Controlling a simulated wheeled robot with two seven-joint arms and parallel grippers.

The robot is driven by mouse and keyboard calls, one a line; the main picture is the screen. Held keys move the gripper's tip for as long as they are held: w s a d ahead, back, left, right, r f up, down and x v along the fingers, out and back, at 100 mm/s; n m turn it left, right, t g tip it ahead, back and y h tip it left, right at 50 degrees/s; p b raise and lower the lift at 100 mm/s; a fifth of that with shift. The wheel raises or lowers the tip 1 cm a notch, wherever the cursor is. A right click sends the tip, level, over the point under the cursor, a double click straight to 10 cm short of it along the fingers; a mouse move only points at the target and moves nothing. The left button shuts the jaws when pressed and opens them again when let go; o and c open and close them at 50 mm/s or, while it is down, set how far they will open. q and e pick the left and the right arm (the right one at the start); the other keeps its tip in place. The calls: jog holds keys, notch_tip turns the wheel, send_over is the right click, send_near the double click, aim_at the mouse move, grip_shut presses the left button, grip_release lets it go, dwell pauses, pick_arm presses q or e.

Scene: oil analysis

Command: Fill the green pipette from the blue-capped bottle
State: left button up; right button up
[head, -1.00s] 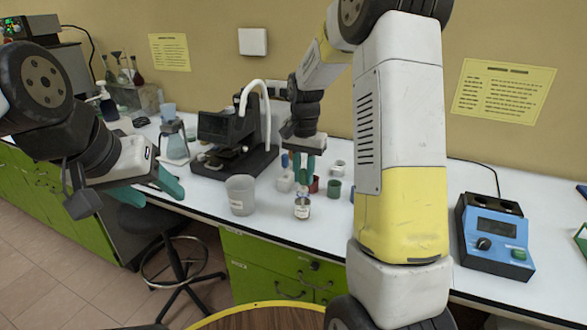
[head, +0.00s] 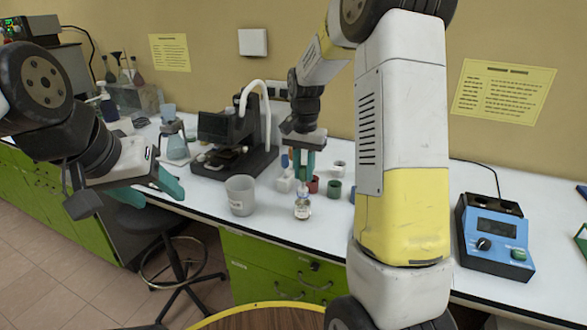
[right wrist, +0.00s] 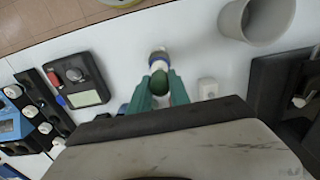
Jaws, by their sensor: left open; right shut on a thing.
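The small clear bottle (head: 302,206) with a pale label stands upright near the front edge of the bench. In the right wrist view its blue ring (right wrist: 158,56) shows just beyond the fingertips. My right gripper (head: 304,172) points down right above the bottle, shut on the green pipette. The pipette's round green bulb (right wrist: 159,82) sits between the teal fingers in the right wrist view. The pipette's tip is at the bottle's mouth; how deep it reaches I cannot tell. My left gripper (head: 150,192) is open and empty, left of the bench's front edge.
A grey beaker (head: 240,195) stands left of the bottle. A microscope-like black device (head: 235,140) is behind left; a blue instrument (head: 495,238) is at right. The bench front is clear beside the bottle.

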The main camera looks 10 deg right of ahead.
jog(key=shift+r, duration=4.4)
